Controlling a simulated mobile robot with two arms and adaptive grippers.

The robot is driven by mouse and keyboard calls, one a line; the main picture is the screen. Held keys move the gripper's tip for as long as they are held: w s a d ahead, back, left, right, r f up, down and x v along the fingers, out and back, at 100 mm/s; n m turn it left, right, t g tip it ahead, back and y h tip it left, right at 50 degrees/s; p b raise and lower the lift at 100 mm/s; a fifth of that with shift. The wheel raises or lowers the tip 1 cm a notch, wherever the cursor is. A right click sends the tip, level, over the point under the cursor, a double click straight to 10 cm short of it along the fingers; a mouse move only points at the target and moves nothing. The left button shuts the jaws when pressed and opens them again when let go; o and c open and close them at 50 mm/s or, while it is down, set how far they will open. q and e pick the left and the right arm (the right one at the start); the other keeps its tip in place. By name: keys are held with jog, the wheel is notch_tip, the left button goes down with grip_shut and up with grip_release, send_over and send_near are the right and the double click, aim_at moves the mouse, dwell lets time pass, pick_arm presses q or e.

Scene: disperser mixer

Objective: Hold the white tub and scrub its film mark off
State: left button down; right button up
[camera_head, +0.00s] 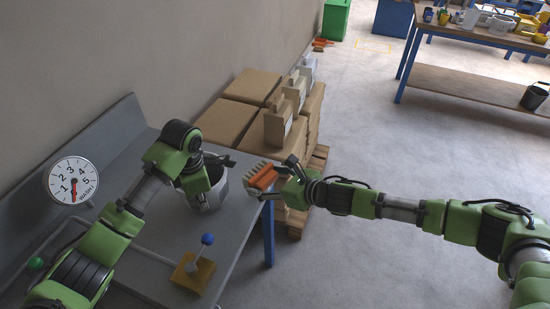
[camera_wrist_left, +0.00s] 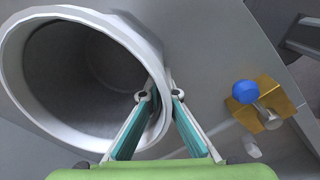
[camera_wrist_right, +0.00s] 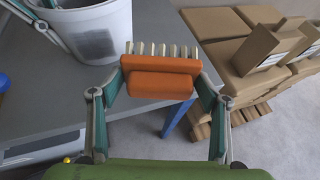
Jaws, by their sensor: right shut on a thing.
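The white tub (camera_head: 212,194) stands upright on the grey table. In the left wrist view its open mouth and pale rim (camera_wrist_left: 95,22) show. My left gripper (camera_wrist_left: 159,96) has one finger inside and one outside the rim, closed on the wall. My right gripper (camera_head: 283,174) is shut on an orange brush (camera_wrist_right: 160,82), which also shows in the head view (camera_head: 263,179). Its pale bristles point toward the tub, with a gap between them. A dark grey film mark (camera_wrist_right: 96,46) shows on the tub's side in the right wrist view.
A blue-knobbed lever (camera_head: 207,239) on a yellow base stands on the table (camera_head: 235,232) in front of the tub. A dial (camera_head: 73,181) is at the left. Cardboard boxes (camera_head: 225,122) on a pallet stand beyond the table. Open floor lies to the right.

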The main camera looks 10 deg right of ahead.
jog(key=s+a+n+g+y, duration=0.1)
jog(key=s, duration=0.2)
jog(key=s+a+f+n+y, duration=0.1)
jog(key=s, duration=0.1)
jog(key=s+a+n+g+y, duration=0.1)
jog(key=s+a+y, duration=0.1)
jog(key=s, duration=0.1)
jog(key=shift+s+f+n+g, duration=0.25)
jog(key=shift+s+n+g, duration=0.05)
jog(key=shift+n, duration=0.1)
jog(key=shift+w+a+r, duration=0.1)
jog(key=shift+w+a, duration=0.4)
jog(key=shift+a, duration=0.3)
jog(key=shift+w+a+r, duration=0.1)
jog(key=shift+w+a, duration=0.4)
jog(key=shift+a, duration=0.3)
jog(key=shift+w+a, duration=0.35)
jog(key=shift+a, duration=0.25)
jog(key=shift+w+a, duration=0.3)
jog(key=shift+a, duration=0.25)
jog(key=shift+w+d, duration=0.45)
jog(key=shift+w, duration=0.35)
jog(key=shift+w+d, duration=0.45)
jog(key=shift+w, duration=0.3)
jog(key=shift+s+a, duration=0.1)
jog(key=shift+s+a, duration=0.4)
jog(key=shift+s, duration=0.35)
jog(key=shift+s+a, duration=0.4)
jog(key=shift+s, duration=0.35)
